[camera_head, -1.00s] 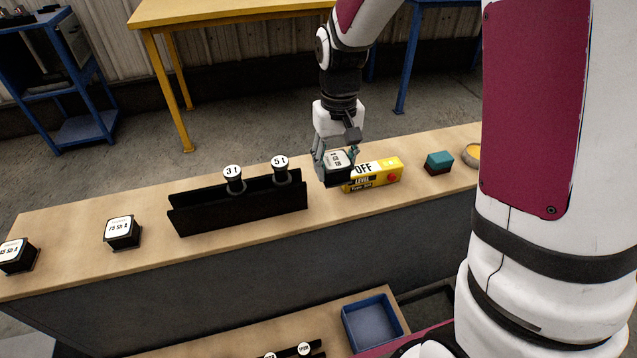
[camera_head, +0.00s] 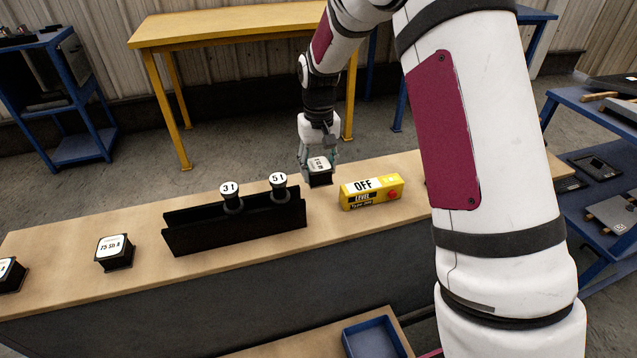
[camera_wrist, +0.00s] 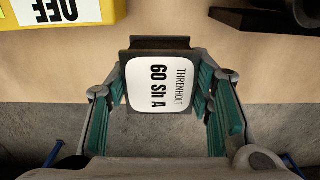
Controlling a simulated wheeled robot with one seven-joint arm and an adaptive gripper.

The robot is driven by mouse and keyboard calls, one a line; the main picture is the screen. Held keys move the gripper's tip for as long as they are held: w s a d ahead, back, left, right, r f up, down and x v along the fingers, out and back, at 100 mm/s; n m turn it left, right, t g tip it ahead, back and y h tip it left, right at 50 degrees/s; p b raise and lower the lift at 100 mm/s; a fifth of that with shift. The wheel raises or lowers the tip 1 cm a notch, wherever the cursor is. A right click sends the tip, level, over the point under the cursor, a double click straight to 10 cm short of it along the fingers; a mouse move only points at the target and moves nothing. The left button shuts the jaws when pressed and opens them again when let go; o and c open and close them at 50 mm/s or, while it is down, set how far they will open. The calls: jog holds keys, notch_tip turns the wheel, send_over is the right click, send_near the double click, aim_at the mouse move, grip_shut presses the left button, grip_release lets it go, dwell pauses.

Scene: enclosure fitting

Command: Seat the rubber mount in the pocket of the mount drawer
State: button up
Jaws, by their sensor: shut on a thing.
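My gripper (camera_head: 319,168) is shut on a black rubber mount (camera_head: 320,176) with a white label on top. In the wrist view the held mount (camera_wrist: 157,87) reads "60 Sh A" and "THRENHOLT", and it sits between the two green-padded fingers (camera_wrist: 165,105). In the head view the mount is near the bench's far edge, between the black rack and the yellow box; I cannot tell its height. A similar mount marked "75 Sh A" (camera_head: 114,252) stands on the bench at left, and another (camera_head: 10,275) is cut by the left edge. I cannot make out a mount drawer.
A black rack (camera_head: 235,228) holds two round weights marked "3 t" (camera_head: 231,190) and "5 t" (camera_head: 278,182). A yellow box (camera_head: 372,193) reads "OFF". A blue tray (camera_head: 375,338) lies low in front. The bench top (camera_head: 65,240) between mounts is clear.

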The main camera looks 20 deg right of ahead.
aim_at(319, 181)
notch_tip(319, 181, down, 5)
jog(key=shift+r+b, duration=0.15)
jog(key=shift+b, duration=0.3)
jog(key=o, duration=1.5)
notch_tip(319, 181, up, 12)
jog(key=shift+r+p, duration=0.1)
jog(key=shift+p, duration=1.05)
